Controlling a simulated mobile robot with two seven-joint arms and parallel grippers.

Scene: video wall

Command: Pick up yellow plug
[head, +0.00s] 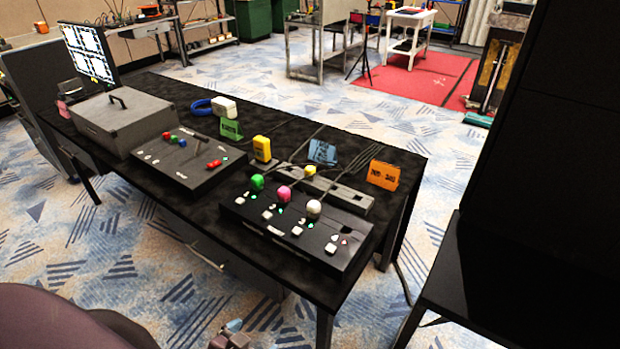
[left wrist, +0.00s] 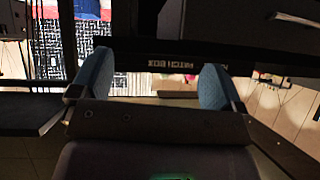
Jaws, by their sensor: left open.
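A small yellow plug (head: 309,170) sits on a grey slotted strip (head: 349,199) near the right end of the black table. In front of it, a green plug (head: 257,182), a pink plug (head: 283,193) and a white plug (head: 314,208) sit on a black panel (head: 330,254). My left gripper (left wrist: 155,85) shows in the left wrist view, open, with two blue fingertips apart and nothing between them. The yellow plug is not visible in that view.
A larger yellow block (head: 262,149) stands behind the panel. An orange sign (head: 383,175), a blue sign (head: 322,152) and a green sign (head: 231,130) stand nearby. A grey lidded box (head: 125,122) and a second panel (head: 180,160) take up the table's left. A large black cabinet (head: 560,130) rises at right.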

